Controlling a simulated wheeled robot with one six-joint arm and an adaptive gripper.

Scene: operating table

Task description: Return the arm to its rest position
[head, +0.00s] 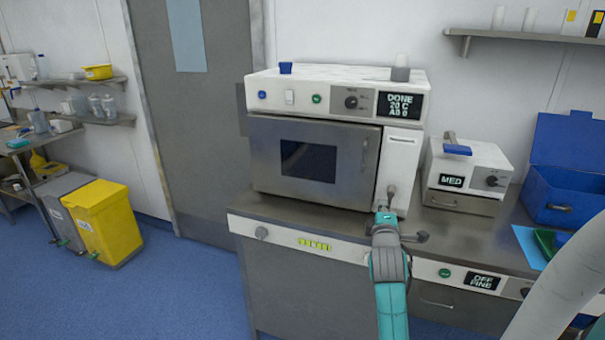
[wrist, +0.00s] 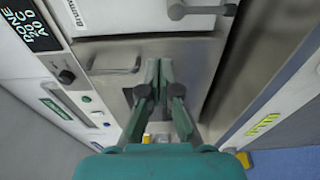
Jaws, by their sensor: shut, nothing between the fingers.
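My gripper (head: 384,214) is in front of the lower right part of the white benchtop oven (head: 312,165), just above the counter's front edge. In the wrist view its two teal fingers (wrist: 159,66) are together at the tips, with nothing between them. They point towards a steel surface, and I cannot tell whether they touch it. My teal and grey forearm reaches up from the bottom of the head view. The oven's door looks closed, and its display reads DONE, 20 C. The display also shows at the top left of the wrist view (wrist: 32,25).
A small white device (head: 468,175) marked MED and an open blue box (head: 562,165) stand to the right on the steel counter (head: 440,228). A green tray (head: 546,243) lies near the box. A yellow bin (head: 103,222) stands at left. The blue floor there is clear.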

